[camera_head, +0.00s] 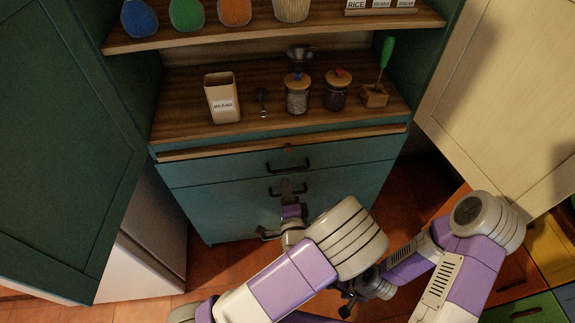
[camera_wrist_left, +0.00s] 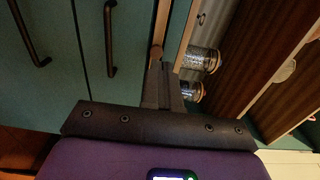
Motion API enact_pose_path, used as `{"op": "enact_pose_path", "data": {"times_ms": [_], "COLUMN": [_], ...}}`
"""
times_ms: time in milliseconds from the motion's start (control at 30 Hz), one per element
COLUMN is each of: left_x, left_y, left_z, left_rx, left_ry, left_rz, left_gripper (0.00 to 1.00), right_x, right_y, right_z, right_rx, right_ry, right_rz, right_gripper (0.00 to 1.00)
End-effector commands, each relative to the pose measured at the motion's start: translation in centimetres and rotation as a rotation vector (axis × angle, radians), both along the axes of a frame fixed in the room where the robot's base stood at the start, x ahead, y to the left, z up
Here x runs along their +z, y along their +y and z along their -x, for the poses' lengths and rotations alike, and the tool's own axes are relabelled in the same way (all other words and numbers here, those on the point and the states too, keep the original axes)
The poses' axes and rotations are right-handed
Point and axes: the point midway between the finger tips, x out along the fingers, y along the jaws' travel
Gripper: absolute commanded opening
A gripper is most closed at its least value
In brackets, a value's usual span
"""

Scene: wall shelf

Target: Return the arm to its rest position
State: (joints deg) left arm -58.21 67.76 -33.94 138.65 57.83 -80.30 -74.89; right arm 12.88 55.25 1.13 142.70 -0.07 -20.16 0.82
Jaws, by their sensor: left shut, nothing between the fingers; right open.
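My left gripper (camera_head: 287,185) is in front of the teal cabinet, low in the middle of the head view, overlapping the lower cupboard front. In the left wrist view my left gripper (camera_wrist_left: 163,70) shows its two dark fingers together, with nothing between them. Its tips appear close to the edge of the wooden board; whether they touch it I cannot tell. My right gripper (camera_head: 349,300) is low over the floor, partly hidden by my left arm. It looks open and empty, and stands clear of the cabinet.
The drawer handle (camera_head: 289,166) and the lower handle (camera_head: 288,190) are close to my left gripper. The shelf above holds a beige box (camera_head: 222,98), a scoop (camera_head: 262,101), two jars (camera_head: 297,96) and a green-handled tool (camera_head: 384,62). Open doors (camera_head: 65,150) flank the cabinet.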

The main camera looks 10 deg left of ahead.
Motion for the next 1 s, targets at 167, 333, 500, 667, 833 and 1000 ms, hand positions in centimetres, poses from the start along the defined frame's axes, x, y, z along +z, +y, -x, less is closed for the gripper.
{"op": "enact_pose_path", "data": {"times_ms": [167, 333, 500, 667, 833, 1000], "left_x": [0.0, -0.6, -6.0, -13.6, -18.7, -20.5], "left_y": [-0.1, 0.2, 2.1, 3.3, 2.4, 0.4], "left_z": [0.3, 0.2, 0.9, 4.1, 9.0, 13.7], "left_rx": [0.001, 0.005, 0.052, 0.184, 0.39, 0.634], "left_ry": [-0.001, 0.019, 0.184, 0.422, 0.634, 0.8], "left_rz": [-0.001, 0.023, 0.255, 0.661, 1.088, 1.459], "left_gripper": [0.0, 0.0, 0.0, 0.0, 0.0, 0.0], "right_x": [0.0, 0.1, 0.6, 1.3, 1.9, 2.6], "right_y": [0.0, 0.0, 0.0, 0.0, 0.0, 0.0], "right_z": [0.0, 0.0, 0.0, 0.0, 0.0, 0.0], "right_rx": [0.0, 0.0, 0.0, 0.0, 0.0, 0.0], "right_ry": [0.0, 0.0, 0.0, 0.0, 0.0, 0.0], "right_rz": [0.0, 0.0, 0.0, 0.0, 0.0, 0.0], "right_gripper": [0.53, 0.53, 0.53, 0.53, 0.53, 0.53]}}
